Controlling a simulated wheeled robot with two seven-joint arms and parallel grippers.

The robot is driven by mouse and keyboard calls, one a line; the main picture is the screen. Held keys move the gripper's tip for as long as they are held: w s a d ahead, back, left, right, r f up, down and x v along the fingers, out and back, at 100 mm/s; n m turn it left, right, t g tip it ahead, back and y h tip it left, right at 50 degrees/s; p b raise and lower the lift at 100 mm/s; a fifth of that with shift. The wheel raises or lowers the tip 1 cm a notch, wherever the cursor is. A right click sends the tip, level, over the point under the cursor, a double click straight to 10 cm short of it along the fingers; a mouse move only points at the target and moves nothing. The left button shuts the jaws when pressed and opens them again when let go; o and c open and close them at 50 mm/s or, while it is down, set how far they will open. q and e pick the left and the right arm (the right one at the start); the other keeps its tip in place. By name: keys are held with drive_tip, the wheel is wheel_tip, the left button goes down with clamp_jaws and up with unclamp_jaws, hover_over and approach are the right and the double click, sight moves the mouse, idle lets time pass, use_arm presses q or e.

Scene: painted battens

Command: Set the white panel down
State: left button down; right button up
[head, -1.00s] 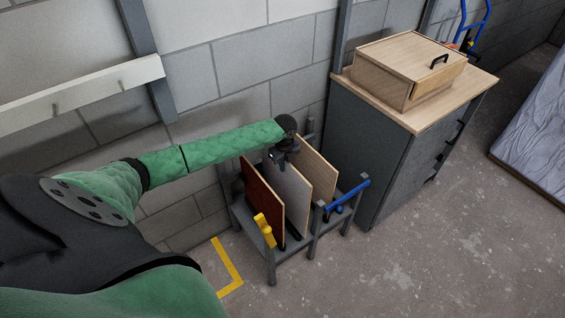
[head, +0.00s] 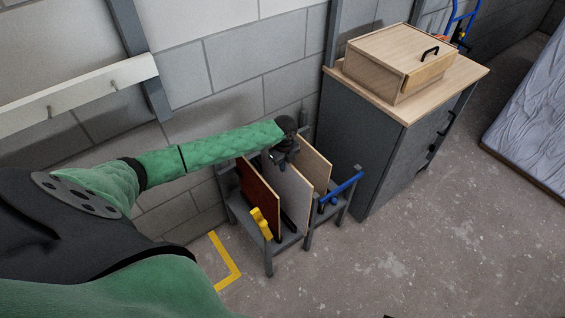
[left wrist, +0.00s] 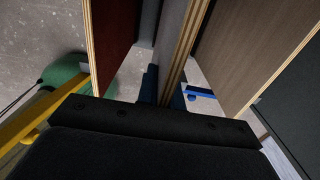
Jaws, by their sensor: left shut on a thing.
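The white panel (head: 289,193), pale grey in this light, stands upright in the dark grey rack (head: 268,258), between a dark red panel (head: 260,196) and a wood-faced panel (head: 315,166). My left gripper (head: 280,158) is at its top edge, shut on it. In the left wrist view the white panel (left wrist: 174,42) runs edge-on between my dark fingers (left wrist: 164,88), with the red panel (left wrist: 113,38) to the left and the wood-faced panel (left wrist: 245,48) to the right. Whether the panel's lower edge rests on the rack is hidden. My right gripper is not in view.
A yellow clamp-like piece (head: 261,222) is at the rack's front and a blue bar (head: 342,188) at its right. A grey cabinet (head: 372,140) with a wooden box (head: 392,68) on top stands close right. A block wall is behind. The floor in front is clear.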

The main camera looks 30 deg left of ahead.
sight(291, 171)
use_arm(q)
drive_tip(key=shift+s+d+p, duration=0.2)
drive_tip(key=shift+d+p, duration=0.1)
drive_tip(key=shift+d, duration=0.25)
drive_tip(key=shift+s+d+p, duration=0.2)
drive_tip(key=shift+d+p, duration=0.05)
drive_tip(key=shift+d, duration=0.4)
drive_tip(key=shift+s+d+r+p, duration=0.1)
drive_tip(key=shift+s+d+p, duration=0.2)
drive_tip(key=shift+d+p, duration=0.25)
drive_tip(key=s+d+p, duration=0.5)
drive_tip(key=d, duration=0.8)
drive_tip(key=s+d+p, duration=0.4)
drive_tip(key=s+d, duration=0.2)
drive_tip(key=d, duration=0.7)
drive_tip(key=shift+d+p, duration=0.25)
drive_tip(key=shift+p, duration=0.1)
idle(1.3)
